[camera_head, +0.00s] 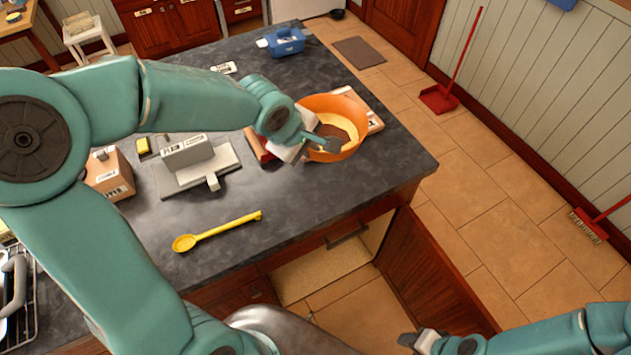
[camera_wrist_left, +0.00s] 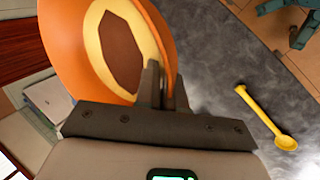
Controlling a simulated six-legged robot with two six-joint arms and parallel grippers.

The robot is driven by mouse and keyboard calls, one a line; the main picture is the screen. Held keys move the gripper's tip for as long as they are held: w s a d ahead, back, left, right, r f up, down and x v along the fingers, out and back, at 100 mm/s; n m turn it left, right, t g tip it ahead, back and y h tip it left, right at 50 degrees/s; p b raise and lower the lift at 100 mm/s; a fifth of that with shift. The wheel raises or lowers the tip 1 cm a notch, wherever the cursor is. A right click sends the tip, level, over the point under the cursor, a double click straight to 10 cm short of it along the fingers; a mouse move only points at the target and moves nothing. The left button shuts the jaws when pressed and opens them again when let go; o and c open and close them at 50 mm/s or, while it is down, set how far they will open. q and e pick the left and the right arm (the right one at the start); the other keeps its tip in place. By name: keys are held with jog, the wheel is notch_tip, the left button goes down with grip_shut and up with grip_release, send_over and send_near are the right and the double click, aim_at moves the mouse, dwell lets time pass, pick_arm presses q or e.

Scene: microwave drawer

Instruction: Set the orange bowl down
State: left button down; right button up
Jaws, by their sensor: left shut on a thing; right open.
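The orange bowl (camera_head: 351,106) has a cream and brown inside. It is at the right part of the dark countertop (camera_head: 300,215) in the head view, over or on a light board (camera_head: 373,117); I cannot tell whether it touches the board. My left gripper (camera_head: 328,144) is shut on the bowl's near rim. In the left wrist view the bowl (camera_wrist_left: 70,45) fills the upper left, its rim between the fingers (camera_wrist_left: 163,88). My right gripper (camera_head: 408,340) is low at the bottom right, away from the counter and empty.
A yellow spoon (camera_head: 220,231) lies at the counter's front. A grey scale-like device (camera_head: 197,170) and a cardboard box (camera_head: 109,177) stand to the left. A blue container (camera_head: 286,41) is at the back.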

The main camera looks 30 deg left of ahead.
pick_arm(q)
jog(key=f+b, duration=0.1)
jog(key=f, duration=0.4)
jog(key=f+b, duration=0.1)
jog(key=f, duration=0.4)
jog(key=shift+s+a+f, duration=0.15)
jog(key=shift+s+f, duration=0.05)
jog(key=shift+f, duration=0.1)
jog(key=f+b, duration=0.2)
jog(key=f, duration=0.1)
jog(key=f+b, duration=0.1)
jog(key=shift+s+a+f, duration=0.15)
jog(key=shift+a, duration=0.1)
jog(key=shift+d+f+b, duration=0.1)
jog(key=shift+b, duration=0.2)
jog(key=shift+w+d, duration=0.1)
jog(key=shift+w, duration=0.15)
jog(key=shift+s, duration=0.2)
jog(key=shift+a, duration=0.2)
jog(key=c, duration=1.2)
grip_release()
jog(key=shift+w+d, duration=0.15)
jog(key=shift+c, duration=0.2)
